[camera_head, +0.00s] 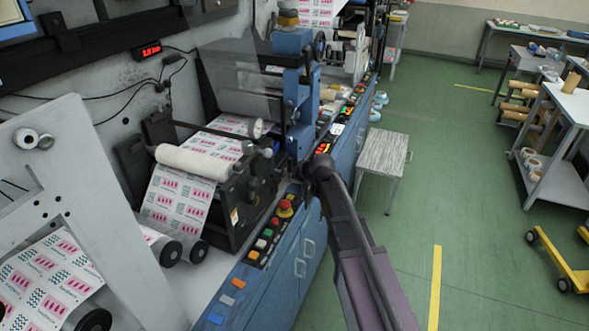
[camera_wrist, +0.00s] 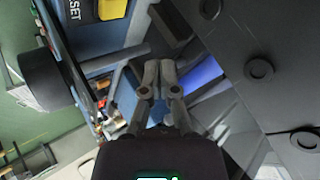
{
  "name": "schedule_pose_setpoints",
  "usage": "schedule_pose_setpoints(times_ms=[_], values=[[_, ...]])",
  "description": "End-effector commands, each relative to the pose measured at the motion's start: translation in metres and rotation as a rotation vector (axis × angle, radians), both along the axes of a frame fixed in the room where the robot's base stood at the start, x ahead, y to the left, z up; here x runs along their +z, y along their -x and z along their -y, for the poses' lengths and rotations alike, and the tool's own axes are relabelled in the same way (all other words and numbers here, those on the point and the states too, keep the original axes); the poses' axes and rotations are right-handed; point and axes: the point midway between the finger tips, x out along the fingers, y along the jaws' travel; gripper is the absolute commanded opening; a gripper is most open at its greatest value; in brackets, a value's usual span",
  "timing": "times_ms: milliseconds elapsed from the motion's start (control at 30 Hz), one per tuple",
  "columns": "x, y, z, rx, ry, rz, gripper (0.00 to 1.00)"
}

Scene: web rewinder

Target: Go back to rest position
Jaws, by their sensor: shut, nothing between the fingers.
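In the wrist view my gripper (camera_wrist: 158,72) points up the picture from the bottom middle. Its two grey fingers meet at the tips and hold nothing. In the head view my arm comes up from the bottom right to the front edge of the blue rewinder (camera_head: 262,275). It ends beside the row of buttons and the rewind unit. I cannot make out the fingertips there.
A dark plate with round bolts (camera_wrist: 258,68) fills the right of the wrist view, close to my gripper. A black round knob (camera_wrist: 46,80) is at left. A white roll (camera_head: 198,162) and red emergency button (camera_head: 285,206) show in the head view. Green floor is clear around a stool (camera_head: 384,152).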

Motion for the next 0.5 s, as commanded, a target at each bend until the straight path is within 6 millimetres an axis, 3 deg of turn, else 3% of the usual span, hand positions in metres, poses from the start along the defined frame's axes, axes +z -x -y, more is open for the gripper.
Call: schedule_pose_setpoints(times_ms=[267,367,500], values=[[-0.003,0.013,0.013,0.004,0.032,-0.021,0.0],[-0.009,0.031,0.032,0.011,0.078,-0.055,0.0],[-0.019,0.071,0.071,0.021,0.177,-0.135,0.0]])
